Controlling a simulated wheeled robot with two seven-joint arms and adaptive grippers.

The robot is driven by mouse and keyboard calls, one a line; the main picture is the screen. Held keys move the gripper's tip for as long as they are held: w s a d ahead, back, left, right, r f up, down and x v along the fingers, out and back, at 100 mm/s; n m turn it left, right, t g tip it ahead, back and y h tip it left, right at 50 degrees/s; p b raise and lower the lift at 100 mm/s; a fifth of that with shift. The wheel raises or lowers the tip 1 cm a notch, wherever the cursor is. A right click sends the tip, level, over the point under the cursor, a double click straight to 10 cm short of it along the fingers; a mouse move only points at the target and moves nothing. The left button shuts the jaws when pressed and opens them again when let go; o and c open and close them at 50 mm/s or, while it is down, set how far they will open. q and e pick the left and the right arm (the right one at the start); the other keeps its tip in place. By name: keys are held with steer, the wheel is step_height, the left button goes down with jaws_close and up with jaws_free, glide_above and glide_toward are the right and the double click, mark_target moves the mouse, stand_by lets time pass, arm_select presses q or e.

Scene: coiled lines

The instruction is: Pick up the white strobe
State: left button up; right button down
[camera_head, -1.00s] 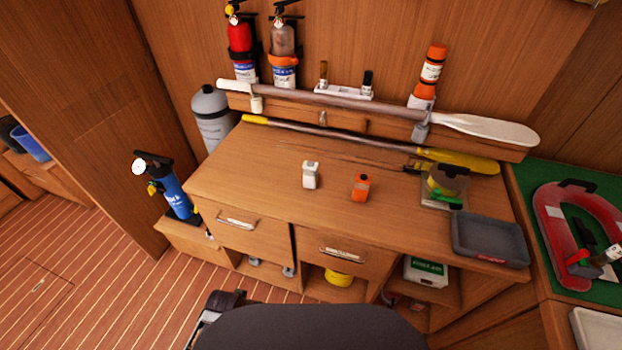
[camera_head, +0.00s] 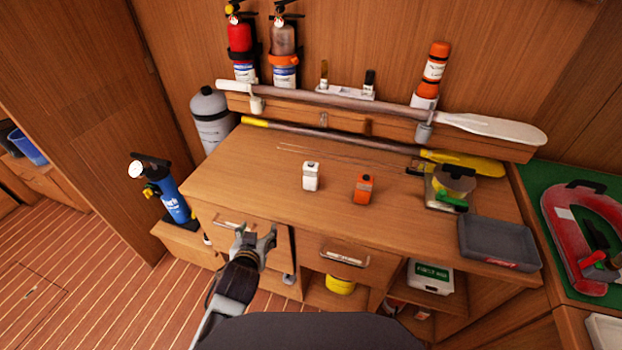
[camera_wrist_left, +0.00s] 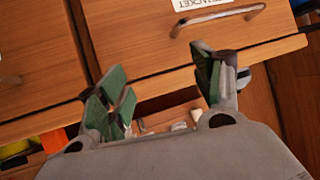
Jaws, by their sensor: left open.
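The white strobe (camera_head: 311,176) is a small white block with a pale grey top. It stands upright on the wooden counter in the head view, to the left of a similar orange one (camera_head: 363,188). My left gripper (camera_head: 257,234) is open and empty, in front of the left drawer and below the counter edge, apart from the strobe. In the left wrist view its green-padded fingers (camera_wrist_left: 165,95) are spread, with drawer fronts beyond them; the strobe does not show there. My right gripper is not in view.
A yellow-ended pole (camera_head: 340,136) lies along the back, below a white paddle (camera_head: 490,128). A blue cylinder (camera_head: 174,197) stands left of the drawers. Counter space around the strobe is clear.

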arm_select(q)
steer(key=w+d+r+t, duration=0.1)
steer(key=w+d+r+t+h, duration=0.1)
steer(key=d+r, duration=0.1)
steer(key=d+r+t, duration=0.1)
steer(key=d+r, duration=0.1)
steer(key=shift+w+d+r+m+h, duration=0.2)
steer(key=shift+w+m+h, duration=0.1)
steer(key=shift+w, duration=0.1)
steer(key=m+t+h, duration=0.2)
steer(key=h, duration=0.1)
glide_toward(310, 170)
steer(key=shift+s+a+f, duration=0.1)
steer(key=shift+s+f, duration=0.05)
steer(key=shift+s, duration=0.35)
steer(key=shift+s+a+f, duration=0.1)
steer(key=shift+s+f, duration=0.1)
steer(key=shift+s, duration=0.25)
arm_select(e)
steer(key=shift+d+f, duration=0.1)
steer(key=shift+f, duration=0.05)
arm_select(q)
steer(key=shift+x, duration=3.2)
steer(key=shift+p+x, duration=0.35)
steer(key=shift+x, duration=0.7)
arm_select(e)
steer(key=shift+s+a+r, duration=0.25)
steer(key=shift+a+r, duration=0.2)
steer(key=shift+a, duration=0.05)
